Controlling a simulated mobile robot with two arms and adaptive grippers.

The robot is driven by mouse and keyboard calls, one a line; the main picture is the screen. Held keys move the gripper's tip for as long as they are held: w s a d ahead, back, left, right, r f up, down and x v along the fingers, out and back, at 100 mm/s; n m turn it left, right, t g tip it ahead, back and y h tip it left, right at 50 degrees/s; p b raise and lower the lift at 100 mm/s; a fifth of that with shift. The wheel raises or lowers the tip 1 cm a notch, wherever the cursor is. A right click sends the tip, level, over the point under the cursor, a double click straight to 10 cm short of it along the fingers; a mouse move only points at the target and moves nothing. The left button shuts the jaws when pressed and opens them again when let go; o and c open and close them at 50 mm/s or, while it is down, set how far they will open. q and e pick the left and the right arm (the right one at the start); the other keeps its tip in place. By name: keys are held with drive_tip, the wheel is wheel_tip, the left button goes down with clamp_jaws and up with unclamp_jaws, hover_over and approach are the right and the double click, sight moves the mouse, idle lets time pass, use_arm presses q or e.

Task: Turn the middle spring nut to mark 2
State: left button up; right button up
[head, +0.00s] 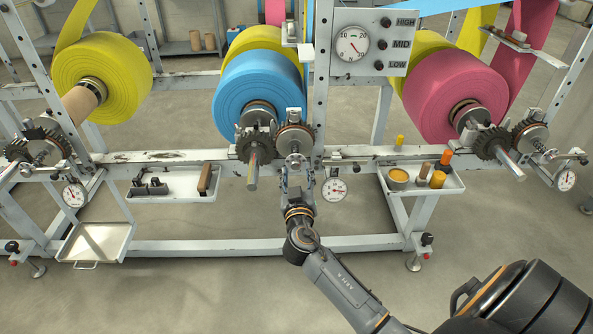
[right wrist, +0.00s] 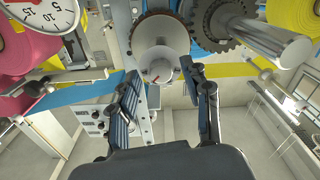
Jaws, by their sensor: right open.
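The middle spring nut (head: 294,149) sits on the shaft in front of the metal brake disc at the blue roll. In the right wrist view the nut (right wrist: 160,68) is a small round metal piece with a red line, facing a larger disc (right wrist: 165,36). My right gripper (head: 297,182) is just below and in front of the nut in the head view. In the right wrist view its fingers (right wrist: 167,103) are spread wide on either side of the nut's axis, with nothing between them. Numbered marks on the nut cannot be read. My left gripper is out of view.
A small dial gauge (head: 334,189) hangs close right of my gripper. Gears (head: 257,146) and a protruding shaft (head: 253,176) stand close left. The white frame rail (head: 350,154) runs behind. Trays (head: 174,186) with tools and a parts tray (head: 446,181) flank the middle.

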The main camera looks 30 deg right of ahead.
drive_tip(key=shift+w+d, duration=0.25)
drive_tip(key=shift+w, duration=0.2)
clamp_jaws()
